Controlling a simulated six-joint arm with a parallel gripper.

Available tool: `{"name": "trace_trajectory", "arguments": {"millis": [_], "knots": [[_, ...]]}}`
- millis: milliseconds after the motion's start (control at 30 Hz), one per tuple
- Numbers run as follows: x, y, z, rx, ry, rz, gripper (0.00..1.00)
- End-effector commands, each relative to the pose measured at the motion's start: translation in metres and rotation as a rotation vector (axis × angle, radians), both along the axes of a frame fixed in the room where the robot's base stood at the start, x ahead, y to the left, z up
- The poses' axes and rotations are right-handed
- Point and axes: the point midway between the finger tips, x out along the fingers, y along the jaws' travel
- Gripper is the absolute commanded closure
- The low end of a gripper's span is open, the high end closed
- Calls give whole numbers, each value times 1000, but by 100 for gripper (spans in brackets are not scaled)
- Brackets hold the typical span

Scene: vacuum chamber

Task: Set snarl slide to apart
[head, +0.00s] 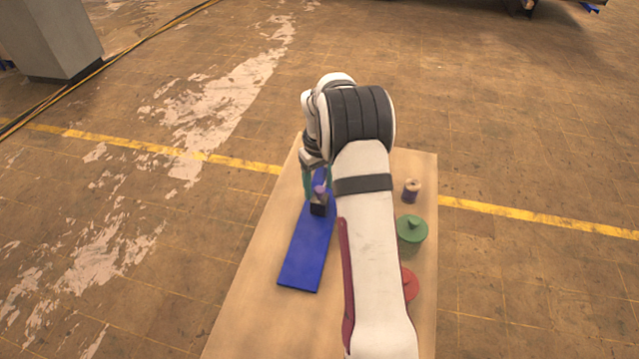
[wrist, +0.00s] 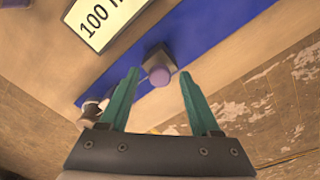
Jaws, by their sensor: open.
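The slide is a long blue plate (head: 307,250) lying on the wooden table. A black block (head: 319,209) with a purple knob (head: 320,190) stands on it, toward the far part of the plate in the head view. In the wrist view the blue plate (wrist: 213,28) runs diagonally, and the purple knob (wrist: 160,76) shows between and just beyond my fingertips. My gripper (wrist: 158,80) is open, its teal fingers apart with nothing held. Whether either finger touches the knob or block I cannot tell. My arm hides part of the table in the head view.
On the right of the table stand a small spool-like piece (head: 411,189), a green knobbed lid (head: 412,231) and a red round piece (head: 410,286) partly behind my arm. A white label reading "100" (wrist: 100,20) shows beside the plate. The table's (head: 250,300) near left is clear.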

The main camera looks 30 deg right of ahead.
Motion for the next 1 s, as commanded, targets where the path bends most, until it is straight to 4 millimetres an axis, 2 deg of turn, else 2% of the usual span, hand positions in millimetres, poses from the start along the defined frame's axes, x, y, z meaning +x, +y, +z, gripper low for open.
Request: {"name": "trace_trajectory", "arguments": {"millis": [167, 500, 1000], "knots": [[0, 0, 0, 0, 0, 0, 38], [0, 0, 0, 0, 0, 0, 99], [0, 0, 1, 0, 0, 0, 100]]}}
